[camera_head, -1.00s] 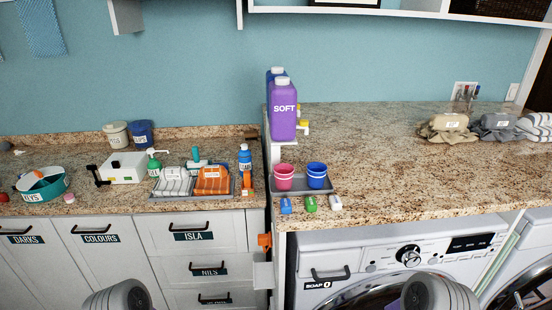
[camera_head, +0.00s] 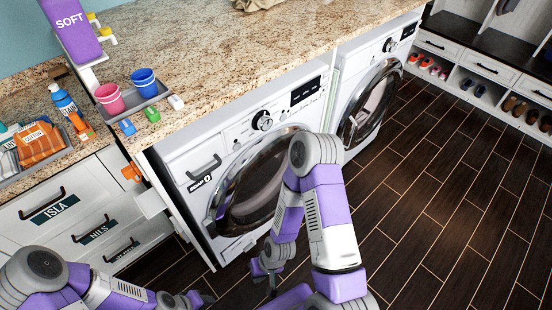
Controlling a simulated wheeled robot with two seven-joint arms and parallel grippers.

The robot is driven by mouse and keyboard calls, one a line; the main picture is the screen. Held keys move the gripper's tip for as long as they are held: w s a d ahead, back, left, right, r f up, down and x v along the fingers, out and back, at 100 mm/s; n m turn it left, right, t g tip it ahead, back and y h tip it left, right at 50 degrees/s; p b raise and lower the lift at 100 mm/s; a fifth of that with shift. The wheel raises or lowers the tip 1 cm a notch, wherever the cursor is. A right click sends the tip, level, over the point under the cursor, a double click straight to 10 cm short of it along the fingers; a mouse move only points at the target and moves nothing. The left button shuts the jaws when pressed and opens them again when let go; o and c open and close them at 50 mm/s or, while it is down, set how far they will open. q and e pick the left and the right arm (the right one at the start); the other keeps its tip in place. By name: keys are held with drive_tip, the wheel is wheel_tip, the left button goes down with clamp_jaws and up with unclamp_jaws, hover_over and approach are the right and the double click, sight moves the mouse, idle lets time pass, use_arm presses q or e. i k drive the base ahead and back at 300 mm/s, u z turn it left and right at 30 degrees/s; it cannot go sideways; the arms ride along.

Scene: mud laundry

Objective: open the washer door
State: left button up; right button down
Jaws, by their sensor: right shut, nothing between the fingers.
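The washer (camera_head: 200,167) is the white front-loader under the counter, with a SOAP drawer and a dial. Its round door (camera_head: 245,190), dark glass in a grey ring, looks closed; my right arm covers its right part. A dark handle-like part (camera_head: 209,224) shows at the ring's left edge. My right gripper (camera_head: 268,277) hangs low in front of the washer, below the door, shut and empty. It appears apart from the door.
A second front-loading machine (camera_head: 384,52) stands to the right. Drawers (camera_head: 60,213) and a small white ledge (camera_head: 150,202) are on the left. The counter (camera_head: 215,52) above holds a tray with cups. The dark floor (camera_head: 430,200) is clear on the right.

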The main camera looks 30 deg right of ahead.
sight(221, 221)
drive_tip(key=z, duration=2.6)
drive_tip(key=i, duration=1.35)
drive_tip(key=u, duration=2.9)
